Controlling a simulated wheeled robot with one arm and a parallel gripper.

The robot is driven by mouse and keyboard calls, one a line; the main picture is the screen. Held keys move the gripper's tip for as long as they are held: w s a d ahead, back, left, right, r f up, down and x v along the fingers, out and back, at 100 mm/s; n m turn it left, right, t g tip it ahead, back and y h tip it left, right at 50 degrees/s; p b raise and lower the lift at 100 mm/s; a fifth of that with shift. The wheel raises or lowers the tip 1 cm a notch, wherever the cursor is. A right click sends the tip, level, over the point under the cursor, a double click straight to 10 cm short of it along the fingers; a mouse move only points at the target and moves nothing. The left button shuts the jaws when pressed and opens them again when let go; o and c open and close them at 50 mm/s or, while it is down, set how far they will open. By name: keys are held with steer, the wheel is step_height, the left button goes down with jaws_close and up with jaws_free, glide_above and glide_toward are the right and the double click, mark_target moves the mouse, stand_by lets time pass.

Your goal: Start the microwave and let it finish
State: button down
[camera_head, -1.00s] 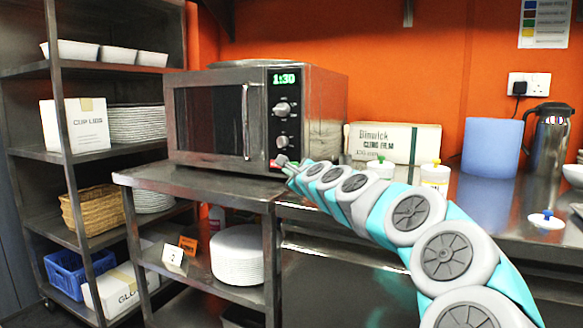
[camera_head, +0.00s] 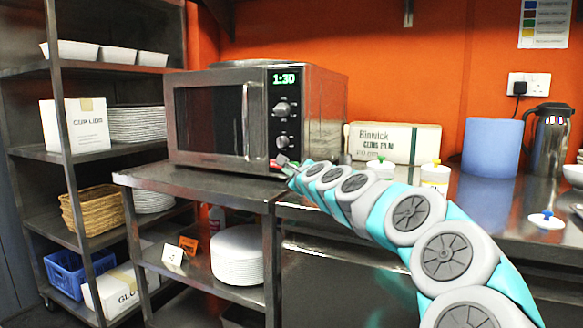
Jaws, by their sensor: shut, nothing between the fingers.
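The microwave (camera_head: 213,115) stands on the steel counter with its door shut. Its green display (camera_head: 285,78) reads 1:30. Two round knobs sit below the display, the upper knob (camera_head: 283,108) and the lower knob (camera_head: 282,140). A small red patch shows at the bottom of the panel, partly hidden by my gripper. My gripper (camera_head: 281,161) is at the lower front corner of the control panel, shut with nothing held. I cannot tell whether its tips touch the panel.
A cling film box (camera_head: 395,143), small white-lidded tubs (camera_head: 436,174), a blue cylinder (camera_head: 491,147) and a steel jug (camera_head: 551,140) stand on the counter to the right. A shelf rack (camera_head: 62,70) with crockery stands at the left. Plates (camera_head: 238,255) are stacked below.

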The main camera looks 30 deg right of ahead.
steer(key=shift+w+d, duration=0.1)
steer(key=shift+d, duration=0.05)
stand_by(0.6)
steer(key=shift+w+d, duration=0.2)
